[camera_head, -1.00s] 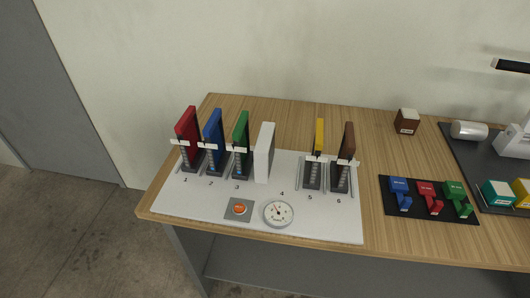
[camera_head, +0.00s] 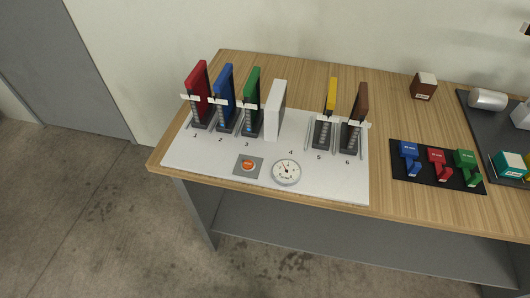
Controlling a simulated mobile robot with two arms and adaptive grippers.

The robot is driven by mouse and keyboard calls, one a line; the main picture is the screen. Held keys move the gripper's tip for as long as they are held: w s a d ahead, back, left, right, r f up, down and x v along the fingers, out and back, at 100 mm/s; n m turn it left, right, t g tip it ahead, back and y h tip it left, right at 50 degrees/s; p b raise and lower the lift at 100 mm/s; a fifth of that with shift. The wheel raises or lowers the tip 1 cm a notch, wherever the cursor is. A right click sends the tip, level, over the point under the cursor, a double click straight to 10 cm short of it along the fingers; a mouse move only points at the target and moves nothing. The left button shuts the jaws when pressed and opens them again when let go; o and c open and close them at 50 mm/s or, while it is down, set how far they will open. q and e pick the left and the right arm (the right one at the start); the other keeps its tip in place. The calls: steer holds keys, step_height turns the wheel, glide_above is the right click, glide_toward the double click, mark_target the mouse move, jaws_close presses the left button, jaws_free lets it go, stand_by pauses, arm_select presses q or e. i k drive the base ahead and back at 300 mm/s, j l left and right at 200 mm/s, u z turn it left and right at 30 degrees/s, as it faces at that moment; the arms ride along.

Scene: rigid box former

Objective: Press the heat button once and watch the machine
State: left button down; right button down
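The heat button (camera_head: 248,165) is an orange-red disc on a grey square plate near the front of a white board (camera_head: 200,157). A round white dial gauge (camera_head: 286,171) with a needle sits just right of it. Behind them stand upright coloured panels in numbered slots: red (camera_head: 198,90), blue (camera_head: 224,92), green (camera_head: 250,98), yellow (camera_head: 330,96) and brown (camera_head: 358,104). A plain white upright block (camera_head: 276,109) stands between green and yellow, near number 4. Neither gripper is in view.
A black mat (camera_head: 400,173) with blue, red and green lever-shaped pieces lies to the right. A brown block (camera_head: 424,86) stands behind it. A dark tray (camera_head: 468,112) with a metal cylinder (camera_head: 487,99) and a teal block (camera_head: 509,165) is at the right edge.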

mark_target(247, 165)
steer(key=i+j+z, duration=0.1)
steer(key=j+z, duration=0.15)
steer(key=z, duration=0.15)
steer(key=j+z, duration=0.2)
steer(key=z, duration=0.25)
steer(key=j+z, duration=0.5)
steer(key=j, duration=0.35)
steer(key=k+j+z, duration=0.1)
steer(key=j, duration=0.35)
steer(key=j+z, duration=0.1)
steer(key=j, duration=0.35)
steer(key=k+j+z, duration=0.1)
steer(key=j, duration=0.35)
steer(key=k+j, duration=0.15)
steer(key=j, duration=0.25)
steer(key=z, duration=0.05)
